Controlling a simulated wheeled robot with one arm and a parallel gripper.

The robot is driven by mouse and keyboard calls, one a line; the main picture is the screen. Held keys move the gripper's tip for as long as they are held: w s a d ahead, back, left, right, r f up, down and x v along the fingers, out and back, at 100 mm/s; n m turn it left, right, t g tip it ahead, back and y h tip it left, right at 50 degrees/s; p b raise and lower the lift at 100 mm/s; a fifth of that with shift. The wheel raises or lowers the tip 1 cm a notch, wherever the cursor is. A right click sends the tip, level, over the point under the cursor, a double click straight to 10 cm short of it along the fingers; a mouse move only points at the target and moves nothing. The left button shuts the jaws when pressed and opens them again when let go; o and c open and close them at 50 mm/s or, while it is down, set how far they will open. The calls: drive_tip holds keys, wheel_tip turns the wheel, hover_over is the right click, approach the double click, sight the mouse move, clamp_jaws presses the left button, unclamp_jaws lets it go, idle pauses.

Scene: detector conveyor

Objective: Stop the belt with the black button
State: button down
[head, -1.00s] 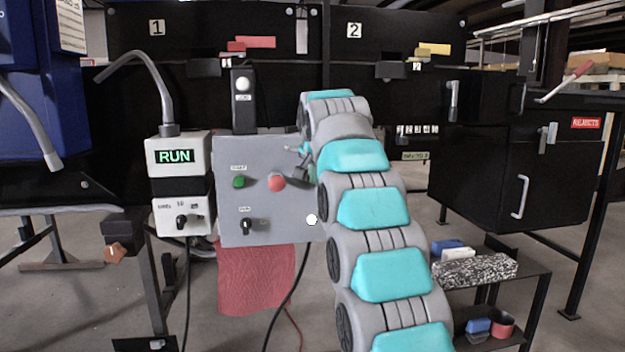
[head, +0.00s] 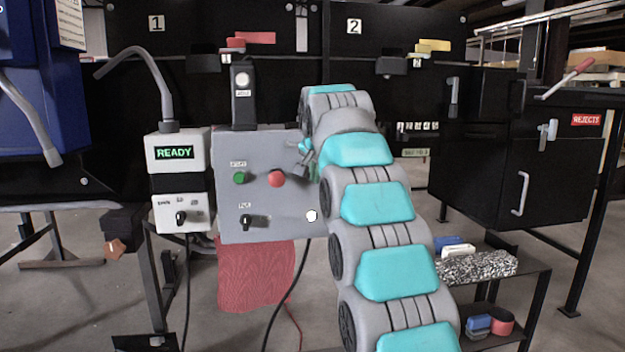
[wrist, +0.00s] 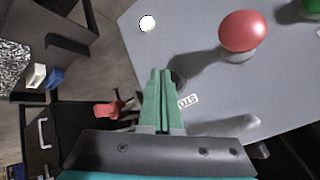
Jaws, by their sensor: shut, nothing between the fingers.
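The grey control panel (head: 265,205) stands ahead of my arm. In the wrist view, my gripper's (wrist: 160,73) green fingers are together and empty, pointing at the panel (wrist: 215,85). A dark round part, apparently the black button (wrist: 178,78), shows just beside the fingertips, partly hidden by them. A small white label (wrist: 188,101) is near it. I cannot tell whether the fingers touch the button. The display (head: 174,153) left of the panel reads READY.
A red button (head: 277,178), a green button (head: 240,177) and a black selector knob (head: 246,222) are left of my gripper. A white round part (head: 311,215) is below. A black rejects cabinet (head: 545,180) and a shelf (head: 510,272) stand at the right.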

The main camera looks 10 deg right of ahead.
drive_tip(key=shift+s, duration=0.3)
drive_tip(key=shift+s, duration=0.1)
drive_tip(key=shift+s+b, duration=1.55)
drive_tip(key=shift+s, duration=0.85)
drive_tip(key=s+f+n+g+p, duration=0.1)
drive_tip(key=s+f+n+g, duration=0.2)
drive_tip(key=s+f, duration=0.6)
drive_tip(key=s+f+n+g+p, duration=0.2)
drive_tip(key=s+f, duration=0.8)
drive_tip(key=s, duration=1.6)
drive_tip(key=s+f+n+g+y+p, duration=0.1)
drive_tip(key=s+f+g, duration=0.4)
drive_tip(key=s, duration=1.2)
wheel_tip(320, 180, down, 5)
drive_tip(key=n+p, duration=0.1)
drive_tip(key=n, duration=0.1)
drive_tip(key=shift+s+n+g, duration=0.3)
drive_tip(key=shift+s, duration=0.05)
drive_tip(key=shift+a+r, duration=0.1)
